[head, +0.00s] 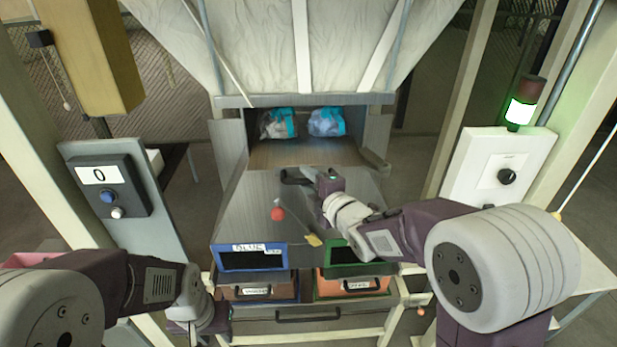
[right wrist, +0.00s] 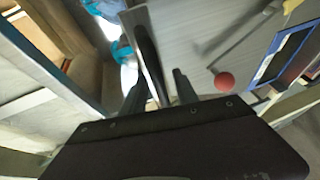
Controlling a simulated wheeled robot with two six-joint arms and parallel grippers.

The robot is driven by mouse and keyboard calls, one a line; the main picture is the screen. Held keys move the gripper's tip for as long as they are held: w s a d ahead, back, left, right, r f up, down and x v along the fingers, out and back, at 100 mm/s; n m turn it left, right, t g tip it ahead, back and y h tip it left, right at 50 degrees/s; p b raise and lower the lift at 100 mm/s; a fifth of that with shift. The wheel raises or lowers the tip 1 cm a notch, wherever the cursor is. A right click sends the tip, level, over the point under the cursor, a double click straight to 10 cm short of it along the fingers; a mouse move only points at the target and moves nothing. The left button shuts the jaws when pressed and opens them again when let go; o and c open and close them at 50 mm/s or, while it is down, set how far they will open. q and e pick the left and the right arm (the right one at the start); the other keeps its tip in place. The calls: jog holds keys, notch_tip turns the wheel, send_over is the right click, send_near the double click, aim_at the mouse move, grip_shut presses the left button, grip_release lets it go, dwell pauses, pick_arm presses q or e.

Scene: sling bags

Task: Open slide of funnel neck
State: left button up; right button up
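The funnel neck (head: 237,101) sits under the pale funnel, above an opening with two blue-and-clear bags (head: 279,124) (head: 326,122) inside. Below it is a grey metal chute surface (head: 250,200). A black bar handle (right wrist: 146,50) stands at a metal edge, also seen in the head view (head: 292,173); I cannot tell whether it belongs to the slide. My right gripper (head: 305,175) is at this handle. In the right wrist view its fingers (right wrist: 158,85) are apart, with the bar between them. My left wrist is low at left; its fingertips are hidden.
A lever with a red ball knob (head: 278,213) lies on the chute, left of my right wrist. A button box (head: 109,187) stands left, a dial panel (head: 498,165) right.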

grip_shut()
dwell(1.4)
